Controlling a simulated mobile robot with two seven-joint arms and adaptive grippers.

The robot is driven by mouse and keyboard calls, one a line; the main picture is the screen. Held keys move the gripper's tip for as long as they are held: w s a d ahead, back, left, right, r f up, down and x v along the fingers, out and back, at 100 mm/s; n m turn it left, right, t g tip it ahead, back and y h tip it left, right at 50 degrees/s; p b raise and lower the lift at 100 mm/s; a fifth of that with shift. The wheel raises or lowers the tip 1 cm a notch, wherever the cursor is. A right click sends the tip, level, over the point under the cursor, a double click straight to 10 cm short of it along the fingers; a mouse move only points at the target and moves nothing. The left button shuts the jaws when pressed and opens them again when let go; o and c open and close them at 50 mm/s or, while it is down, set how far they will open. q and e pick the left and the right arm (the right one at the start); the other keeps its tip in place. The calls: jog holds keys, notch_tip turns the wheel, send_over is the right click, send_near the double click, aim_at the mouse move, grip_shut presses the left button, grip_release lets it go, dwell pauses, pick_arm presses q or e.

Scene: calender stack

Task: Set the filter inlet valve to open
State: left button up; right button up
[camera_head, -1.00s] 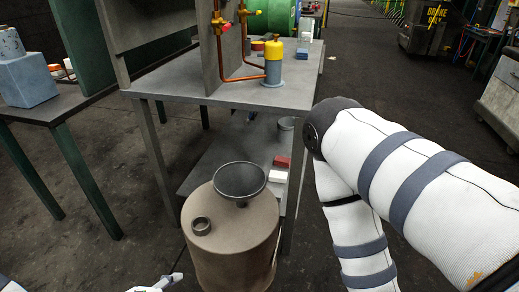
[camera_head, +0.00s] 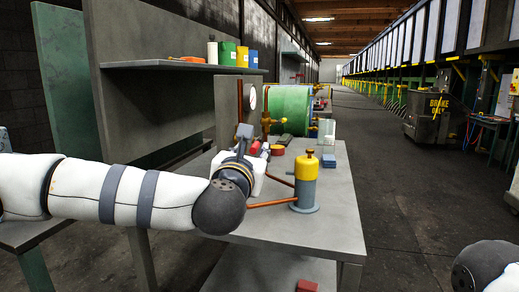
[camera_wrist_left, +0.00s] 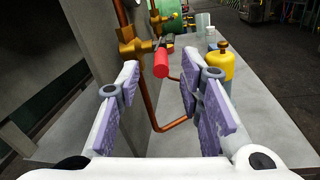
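A brass valve (camera_wrist_left: 132,46) with a red handle (camera_wrist_left: 161,62) sits on a copper pipe (camera_wrist_left: 149,95) at the upright grey panel. The red handle points toward my left wrist camera. My left gripper (camera_wrist_left: 160,100) is open, its two purple-padded fingers apart, with the handle in the gap beyond the fingertips. No contact shows. The filter (camera_wrist_left: 220,68), a cylinder with a yellow top, stands to the right; it also shows in the head view (camera_head: 306,185). There my left gripper (camera_head: 256,150) is partly hidden by its own wrist. My right gripper is out of view.
The grey bench (camera_head: 335,225) has clear room at its front right. A green drum (camera_head: 291,111) and small blocks stand behind the valves. A shelf (camera_head: 165,67) with coloured cans juts out at upper left. The upright panel (camera_wrist_left: 92,45) borders my left finger.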

aim_at(255, 144)
pick_arm(q)
jog(key=w, duration=0.5)
jog(key=shift+d+f, duration=0.15)
jog(key=shift+f, duration=0.2)
jog(key=shift+w+r, duration=0.1)
jog(key=shift+w, duration=0.25)
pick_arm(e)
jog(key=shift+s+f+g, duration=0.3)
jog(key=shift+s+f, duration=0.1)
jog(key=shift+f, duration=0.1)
pick_arm(q)
grip_shut()
